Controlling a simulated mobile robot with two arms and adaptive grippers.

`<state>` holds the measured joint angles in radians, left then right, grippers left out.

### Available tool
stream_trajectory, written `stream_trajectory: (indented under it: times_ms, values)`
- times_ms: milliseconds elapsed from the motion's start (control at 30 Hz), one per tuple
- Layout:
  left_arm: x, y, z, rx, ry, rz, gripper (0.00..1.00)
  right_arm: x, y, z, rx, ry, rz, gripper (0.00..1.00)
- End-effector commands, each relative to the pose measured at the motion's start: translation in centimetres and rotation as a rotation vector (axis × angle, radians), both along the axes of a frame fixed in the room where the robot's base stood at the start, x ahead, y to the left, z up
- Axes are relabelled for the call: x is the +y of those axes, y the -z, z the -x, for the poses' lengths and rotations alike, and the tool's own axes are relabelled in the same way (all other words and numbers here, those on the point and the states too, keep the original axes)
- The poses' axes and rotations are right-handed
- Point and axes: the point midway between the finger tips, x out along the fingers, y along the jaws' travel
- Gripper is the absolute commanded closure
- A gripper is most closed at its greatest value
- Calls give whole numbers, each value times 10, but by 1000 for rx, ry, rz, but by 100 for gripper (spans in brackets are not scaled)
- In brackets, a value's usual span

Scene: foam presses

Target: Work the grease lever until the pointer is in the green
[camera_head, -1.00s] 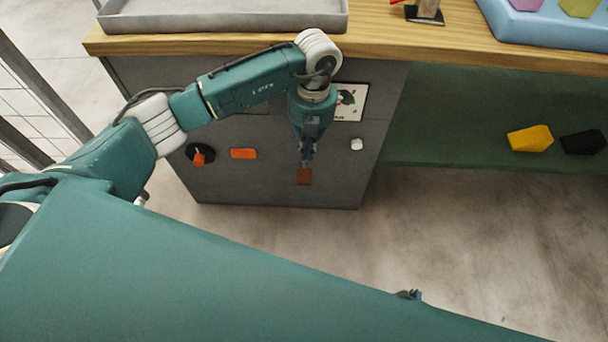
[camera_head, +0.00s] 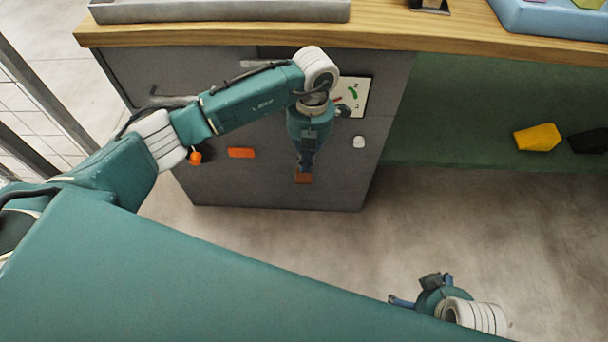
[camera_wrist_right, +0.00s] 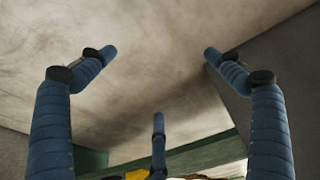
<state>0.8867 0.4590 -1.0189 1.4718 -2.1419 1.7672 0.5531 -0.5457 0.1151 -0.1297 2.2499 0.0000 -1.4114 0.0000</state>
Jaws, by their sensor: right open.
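The gauge (camera_head: 357,92) is a white plate with green and red marks on the grey cabinet front in the head view. My left arm covers its left part, and I cannot make out where its pointer stands. A small brown block (camera_head: 303,178) shows right at the fingertips of my left gripper (camera_head: 304,169); I cannot tell if it is the grease lever's end. The left fingers point down and are too small to read as open or shut. My right gripper (camera_head: 418,291) is open and empty, low over the floor; its spread fingers show in the right wrist view (camera_wrist_right: 158,95).
The cabinet front (camera_head: 270,190) also carries an orange block (camera_head: 241,152), an orange knob (camera_head: 195,157) and a white knob (camera_head: 358,142). A wooden worktop (camera_head: 400,28) with a grey tray (camera_head: 220,12) is above. Floor ahead is clear.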

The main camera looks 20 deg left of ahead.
Motion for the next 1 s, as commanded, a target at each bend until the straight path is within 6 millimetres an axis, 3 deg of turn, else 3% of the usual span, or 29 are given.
stream_trajectory:
  times_ms: [233, 667, 967, 1000]
  values:
    - [0, 6, 1, 0, 0, 1, 100, -1, -15, 2, -8, 1, 0, 10]
    - [0, 9, 1, 0, 0, 0, 100, -1, -16, 3, -8, 1, 0, 10]
    - [1, 33, 1, 1, -1, -1, 100, -3, -49, 13, -31, 3, -1, 10]
    - [1, 40, 1, 2, -1, -2, 100, -3, -41, 13, -27, 3, -1, 10]
